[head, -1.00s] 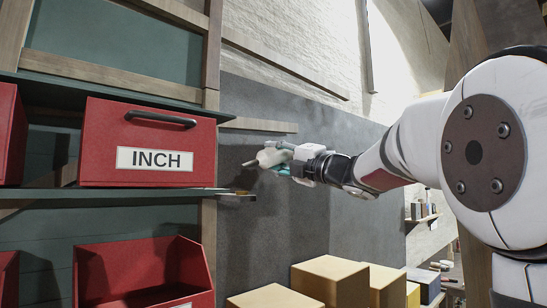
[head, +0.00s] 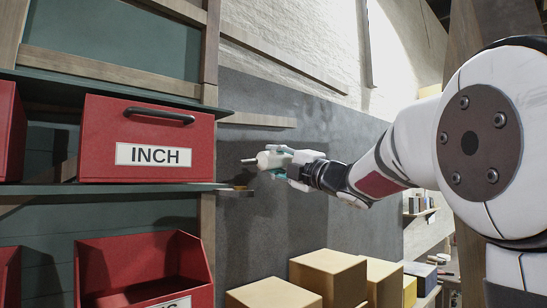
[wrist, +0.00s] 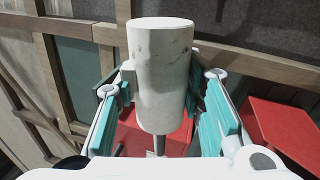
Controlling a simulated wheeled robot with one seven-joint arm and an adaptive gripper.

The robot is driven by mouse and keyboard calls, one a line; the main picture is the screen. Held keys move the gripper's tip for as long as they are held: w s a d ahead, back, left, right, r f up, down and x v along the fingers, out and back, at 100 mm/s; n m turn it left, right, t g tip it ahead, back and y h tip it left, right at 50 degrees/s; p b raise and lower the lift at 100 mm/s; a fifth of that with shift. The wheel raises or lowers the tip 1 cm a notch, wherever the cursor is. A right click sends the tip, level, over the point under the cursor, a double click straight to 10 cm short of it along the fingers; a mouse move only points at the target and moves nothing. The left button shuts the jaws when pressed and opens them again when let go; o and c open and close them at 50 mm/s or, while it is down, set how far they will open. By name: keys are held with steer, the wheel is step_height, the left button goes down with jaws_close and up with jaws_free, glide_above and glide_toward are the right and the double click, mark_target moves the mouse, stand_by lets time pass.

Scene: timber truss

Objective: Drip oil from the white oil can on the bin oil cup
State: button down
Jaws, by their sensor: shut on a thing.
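The white oil can (head: 271,158) is held at the end of my arm in the head view, its thin spout pointing left toward the shelf end. In the wrist view the can (wrist: 162,75) is a pale cylinder between the teal pads of my gripper (wrist: 165,108), its dark spout at the lower end. My gripper, also in the head view (head: 280,172), is shut on the can. The spout tip is right of the red INCH bin (head: 100,165), apart from it. I cannot make out the bin oil cup in either view.
The upper shelf's end (head: 236,190) juts out below the spout. An open red bin (head: 190,265) stands on the lower level, and cardboard boxes (head: 330,275) stand below my arm. The grey wall (head: 300,230) is behind the can.

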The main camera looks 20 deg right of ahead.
steer(key=shift+f+m, duration=0.25)
steer(key=shift+m, duration=0.25)
steer(key=shift+s+r+p, duration=0.15)
steer(key=shift+r+p, duration=0.7)
steer(key=shift+r, duration=0.4)
steer(key=shift+r+p, duration=1.65)
steer(key=shift+r, duration=1.6)
steer(key=shift+m+h, duration=0.3)
steer(key=shift+h, duration=0.1)
steer(key=shift+a+m+h+p, duration=0.1)
steer(key=shift+m+h+p, duration=0.3)
steer(key=shift+m, duration=0.7)
steer(key=m, duration=0.1)
steer(key=m+h, duration=0.1)
steer(key=m, duration=0.1)
steer(key=shift+f+m+t, duration=0.3)
